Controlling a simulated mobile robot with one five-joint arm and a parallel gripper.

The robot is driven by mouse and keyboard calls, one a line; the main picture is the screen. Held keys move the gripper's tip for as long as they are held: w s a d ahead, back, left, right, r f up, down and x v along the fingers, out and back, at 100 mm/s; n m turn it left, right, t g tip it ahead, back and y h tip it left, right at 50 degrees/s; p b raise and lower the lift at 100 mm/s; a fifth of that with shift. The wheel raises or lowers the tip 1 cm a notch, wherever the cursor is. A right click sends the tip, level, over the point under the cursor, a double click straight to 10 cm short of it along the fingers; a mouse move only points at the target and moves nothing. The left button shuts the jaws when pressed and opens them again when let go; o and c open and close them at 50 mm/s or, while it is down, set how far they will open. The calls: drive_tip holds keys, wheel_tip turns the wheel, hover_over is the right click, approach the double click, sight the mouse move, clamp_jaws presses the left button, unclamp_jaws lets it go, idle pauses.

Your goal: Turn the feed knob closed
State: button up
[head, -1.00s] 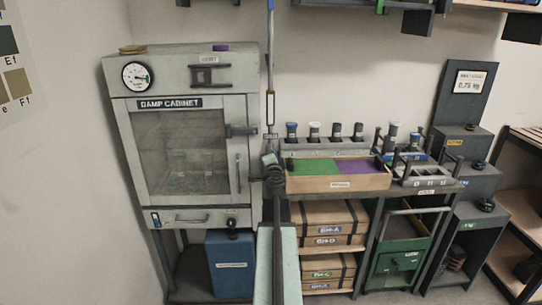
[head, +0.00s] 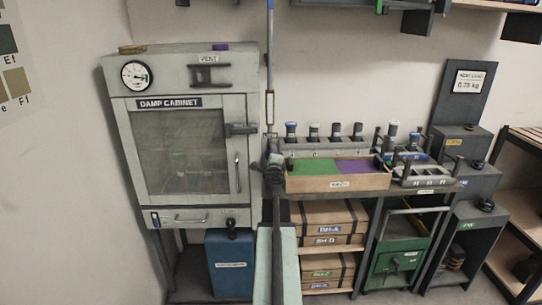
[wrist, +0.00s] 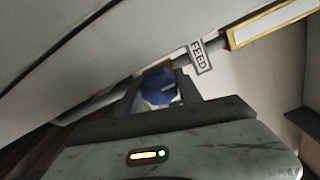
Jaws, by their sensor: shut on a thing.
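The feed knob (wrist: 158,86) is a round blue knob with a pale mark on its face, in the middle of the wrist view. A white FEED tag (wrist: 201,57) sits beside it on a grey pipe. My gripper (wrist: 163,99) is shut on the knob, with a dark finger on either side of it. In the head view, my gripper (head: 272,164) is at the lower part of the thin vertical pipe (head: 270,75), between the cabinet and the shelf. My own arm hides the knob there.
The damp cabinet (head: 180,150) stands close on the left, its door shut. A wooden tray (head: 340,183) with green and purple sections is close on the right. Behind it are several capped bottles (head: 314,132). Boxes (head: 328,218) lie on the shelf below.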

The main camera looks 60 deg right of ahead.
drive_tip(key=shift+s+d, duration=0.1)
drive_tip(key=shift+s, duration=0.1)
drive_tip(key=o, duration=1.1)
drive_tip(key=shift+a, duration=0.25)
drive_tip(key=v, duration=0.7)
drive_tip(key=shift+s, duration=0.2)
drive_tip(key=shift+a, duration=0.1)
